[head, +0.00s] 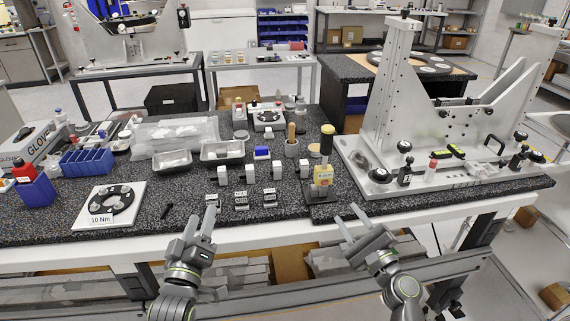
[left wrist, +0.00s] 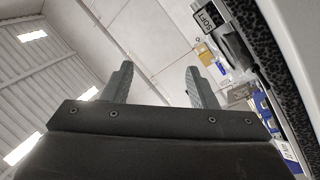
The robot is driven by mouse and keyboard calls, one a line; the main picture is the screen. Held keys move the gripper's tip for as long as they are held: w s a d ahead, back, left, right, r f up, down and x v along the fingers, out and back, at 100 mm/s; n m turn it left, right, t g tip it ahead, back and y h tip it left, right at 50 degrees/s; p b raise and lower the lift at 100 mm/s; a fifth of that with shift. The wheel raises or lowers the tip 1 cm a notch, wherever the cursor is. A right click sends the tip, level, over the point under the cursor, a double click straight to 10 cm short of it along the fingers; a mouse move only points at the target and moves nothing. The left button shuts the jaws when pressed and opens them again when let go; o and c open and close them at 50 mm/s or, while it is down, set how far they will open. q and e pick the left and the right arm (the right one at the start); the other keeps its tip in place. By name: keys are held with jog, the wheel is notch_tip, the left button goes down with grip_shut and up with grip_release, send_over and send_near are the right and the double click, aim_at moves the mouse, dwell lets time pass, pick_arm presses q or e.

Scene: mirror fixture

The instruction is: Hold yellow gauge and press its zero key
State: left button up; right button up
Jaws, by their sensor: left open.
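The yellow gauge (head: 323,176) stands upright on a small black stand (head: 322,196) near the front edge of the speckled table, with a black-topped part rising above it. Its zero key is too small to make out. My left gripper (head: 204,214) is open and empty at the table's front edge, left of the gauge. Its two spread fingers also show in the left wrist view (left wrist: 160,85), with nothing between them. My right gripper (head: 347,214) is open and empty, just in front and to the right of the gauge, apart from it.
White blocks and small labelled blocks (head: 241,200) stand between my left gripper and the gauge. A large metal fixture (head: 393,110) rises at right. A white plate with a black ring (head: 126,194) marked 10 Nm, metal trays (head: 222,157) and blue bins (head: 86,166) lie left.

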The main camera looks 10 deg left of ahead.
pick_arm(q)
jog(key=w+d+r+m+g+h, duration=0.1)
jog(key=w+d+r+m+h, duration=0.2)
jog(key=w+d+r+m, duration=0.25)
jog(key=m+g+h, duration=0.3)
jog(key=m+h, duration=0.4)
jog(key=m, duration=0.2)
send_near(325, 132)
jog(key=x, duration=1.1)
jog(key=shift+w, duration=0.3)
pick_arm(e)
jog(key=shift+w, duration=0.1)
pick_arm(q)
grip_shut()
pick_arm(e)
jog(key=shift+c, duration=0.3)
grip_shut()
dwell(1.0)
